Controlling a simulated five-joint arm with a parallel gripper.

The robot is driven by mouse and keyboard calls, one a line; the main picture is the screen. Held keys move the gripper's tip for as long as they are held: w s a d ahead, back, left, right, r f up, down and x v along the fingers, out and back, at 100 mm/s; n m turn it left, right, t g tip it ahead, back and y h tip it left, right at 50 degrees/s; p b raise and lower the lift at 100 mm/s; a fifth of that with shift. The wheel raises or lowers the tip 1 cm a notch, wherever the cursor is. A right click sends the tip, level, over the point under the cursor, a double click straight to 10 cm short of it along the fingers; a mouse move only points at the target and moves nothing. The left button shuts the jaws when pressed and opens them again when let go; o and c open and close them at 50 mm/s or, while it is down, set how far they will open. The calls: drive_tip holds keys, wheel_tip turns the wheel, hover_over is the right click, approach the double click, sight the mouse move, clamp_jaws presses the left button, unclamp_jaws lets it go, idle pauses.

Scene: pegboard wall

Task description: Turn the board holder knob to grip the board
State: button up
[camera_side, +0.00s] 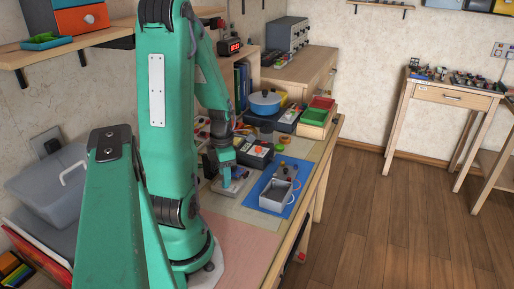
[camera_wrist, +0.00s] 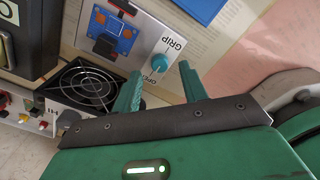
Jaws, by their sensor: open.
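The board holder (camera_wrist: 142,52) is a pale grey block in the wrist view, with "GRIP" and "OPEN" lettering. Its teal round knob (camera_wrist: 160,63) has a light pointer line. The blue board (camera_wrist: 113,30) sits at the holder's left, with a black clamp part over it. My gripper (camera_wrist: 160,70) is open, its two green fingers apart with the knob between and just beyond their tips in the picture. I cannot tell whether they touch it. In the side view, the holder (camera_side: 236,184) lies below my gripper (camera_side: 226,187), and the knob is hidden.
A box with a black fan grille (camera_wrist: 85,86) stands close by my left finger, with switches and small knobs left of it. In the side view, a grey metal bin (camera_side: 275,196) stands on a blue mat (camera_side: 290,173) to the right. The pink mat (camera_side: 243,238) in front looks clear.

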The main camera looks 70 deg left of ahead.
drive_tip(key=shift+f, duration=1.2)
clamp_jaws()
